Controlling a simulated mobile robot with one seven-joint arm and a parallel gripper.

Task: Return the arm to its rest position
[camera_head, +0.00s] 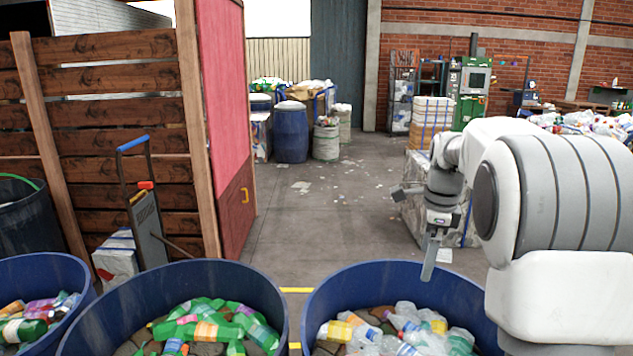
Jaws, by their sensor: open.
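My white and grey arm (560,200) comes in from the right side of the head camera view and bends to the left. My gripper (432,240) hangs at its end with a grey finger pointing down. It is open and nothing shows between its fingers. It appears in front of a wrapped bale and above the back rim of a blue barrel (318,290) that holds clear plastic bottles (405,330).
A second blue barrel (75,335) holds green bottles (215,325); another stands at the far left. A hand truck (150,225) leans by a wooden fence (115,90). The wrapped bale (410,215) stands behind my gripper. The concrete floor (330,220) in the middle is mostly clear.

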